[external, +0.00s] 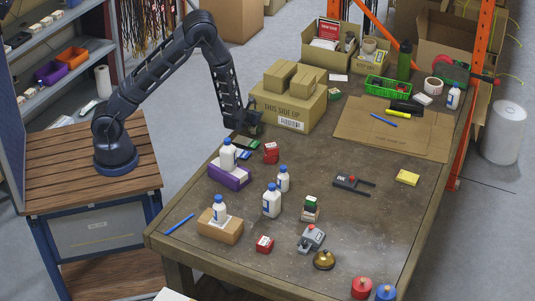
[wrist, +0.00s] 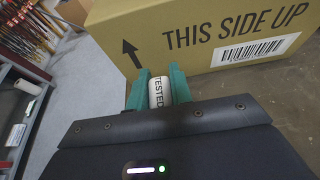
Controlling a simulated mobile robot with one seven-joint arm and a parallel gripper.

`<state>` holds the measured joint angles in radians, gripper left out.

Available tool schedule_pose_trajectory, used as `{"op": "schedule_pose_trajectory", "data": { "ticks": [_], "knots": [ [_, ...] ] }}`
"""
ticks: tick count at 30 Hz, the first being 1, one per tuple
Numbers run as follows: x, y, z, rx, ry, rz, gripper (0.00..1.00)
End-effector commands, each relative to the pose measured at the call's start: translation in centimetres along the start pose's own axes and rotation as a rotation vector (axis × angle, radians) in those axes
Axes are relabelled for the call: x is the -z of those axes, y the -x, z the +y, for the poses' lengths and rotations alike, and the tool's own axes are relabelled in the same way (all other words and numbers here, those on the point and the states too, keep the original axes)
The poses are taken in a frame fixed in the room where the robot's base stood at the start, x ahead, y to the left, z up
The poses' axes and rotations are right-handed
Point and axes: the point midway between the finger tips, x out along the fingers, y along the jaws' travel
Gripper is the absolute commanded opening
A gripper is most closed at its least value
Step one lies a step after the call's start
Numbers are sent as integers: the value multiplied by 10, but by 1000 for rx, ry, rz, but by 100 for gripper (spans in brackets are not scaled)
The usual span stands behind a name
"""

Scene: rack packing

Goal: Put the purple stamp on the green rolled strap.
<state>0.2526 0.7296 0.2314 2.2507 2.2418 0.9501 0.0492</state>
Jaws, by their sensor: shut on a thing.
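My gripper (external: 243,127) is near the left edge of the bench, in front of the large carton. In the wrist view its green fingers (wrist: 158,88) are shut on a white rounded piece marked TESTED (wrist: 158,93), likely the stamp; no purple shows on it there. It is held beside the carton; in the external view my gripper hides it.
The large carton (external: 289,108) marked THIS SIDE UP stands right of my gripper, with smaller boxes on top. The bench middle right of these has free room.

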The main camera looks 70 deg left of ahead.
Motion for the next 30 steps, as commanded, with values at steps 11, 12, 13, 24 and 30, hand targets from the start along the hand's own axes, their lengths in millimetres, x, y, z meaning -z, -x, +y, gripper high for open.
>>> {"op": "schedule_pose_trajectory", "data": {
  "ticks": [11, 12, 13, 24, 30],
  "knots": [
    [6, -3, 0, 0, 0, -1, 0],
    [7, -3, 0, 0, 0, 0, 0],
    [7, -3, 0, 0, 0, 0, 0],
    [7, -3, 0, 0, 0, 0, 43],
    [4, 6, -1, 1, 1, 0, 43]
  ]
}}
